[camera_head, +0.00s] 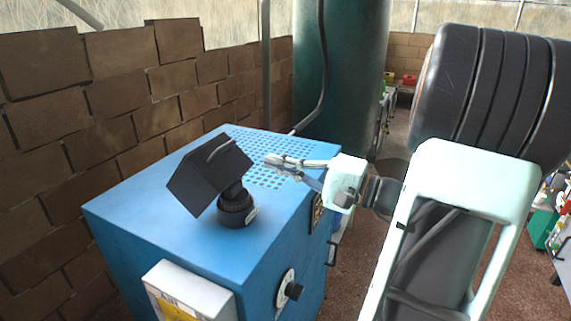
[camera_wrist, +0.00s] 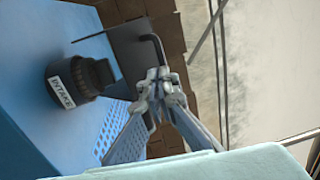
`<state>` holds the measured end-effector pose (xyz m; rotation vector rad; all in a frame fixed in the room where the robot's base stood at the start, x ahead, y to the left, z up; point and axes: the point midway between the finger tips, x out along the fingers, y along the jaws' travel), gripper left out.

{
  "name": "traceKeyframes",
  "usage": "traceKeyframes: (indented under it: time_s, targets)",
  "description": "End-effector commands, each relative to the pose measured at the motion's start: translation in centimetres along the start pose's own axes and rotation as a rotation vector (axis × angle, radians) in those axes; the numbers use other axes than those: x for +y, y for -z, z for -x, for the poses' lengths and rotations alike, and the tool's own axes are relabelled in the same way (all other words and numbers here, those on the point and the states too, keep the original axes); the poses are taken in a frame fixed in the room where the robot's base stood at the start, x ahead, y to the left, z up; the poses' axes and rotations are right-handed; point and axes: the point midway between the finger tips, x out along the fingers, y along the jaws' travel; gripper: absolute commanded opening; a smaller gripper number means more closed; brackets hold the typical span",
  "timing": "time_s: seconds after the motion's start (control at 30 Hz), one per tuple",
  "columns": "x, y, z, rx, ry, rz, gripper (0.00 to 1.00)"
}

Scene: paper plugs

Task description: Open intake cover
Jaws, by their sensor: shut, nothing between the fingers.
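The intake is a short black ribbed cylinder (camera_head: 237,208) on top of the blue machine. It also shows in the wrist view (camera_wrist: 85,82), with a white label reading INTAKE. A black square cover (camera_head: 205,175) stands tilted up above the cylinder, with a bent handle (camera_head: 220,149) on it. The cover also shows in the wrist view (camera_wrist: 125,45), with the handle (camera_wrist: 153,46) close to my fingertips. My gripper (camera_head: 268,162) is shut and empty, just right of the cover in the head view. I cannot tell whether the fingertips touch the handle.
The blue machine (camera_head: 130,220) has a perforated patch (camera_head: 265,178) on its top under my gripper. A brick wall (camera_head: 120,95) stands behind on the left. A tall green tank (camera_head: 340,70) stands behind the machine. A white box (camera_head: 185,292) is on the machine's front.

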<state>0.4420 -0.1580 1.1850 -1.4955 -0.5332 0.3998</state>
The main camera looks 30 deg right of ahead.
Motion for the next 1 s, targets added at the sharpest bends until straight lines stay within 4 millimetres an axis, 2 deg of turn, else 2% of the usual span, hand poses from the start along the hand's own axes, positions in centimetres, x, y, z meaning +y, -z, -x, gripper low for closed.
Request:
traceKeyframes:
  time_s: [0.03,0.2,0.4,0.6,1.0]
  targets:
    - [-0.1,-0.1,-1.3,-0.005,0.0,-0.001,0.0]
    - [-0.1,-0.1,-4.8,-0.004,0.001,-0.002,0.0]
    - [-0.1,-0.1,-7.8,-0.002,0.0,-0.002,0.0]
    - [0.0,0.0,-8.9,0.0,-0.001,-0.002,0.0]
    - [-0.1,0.0,-9.1,0.0,-0.005,-0.001,0.0]
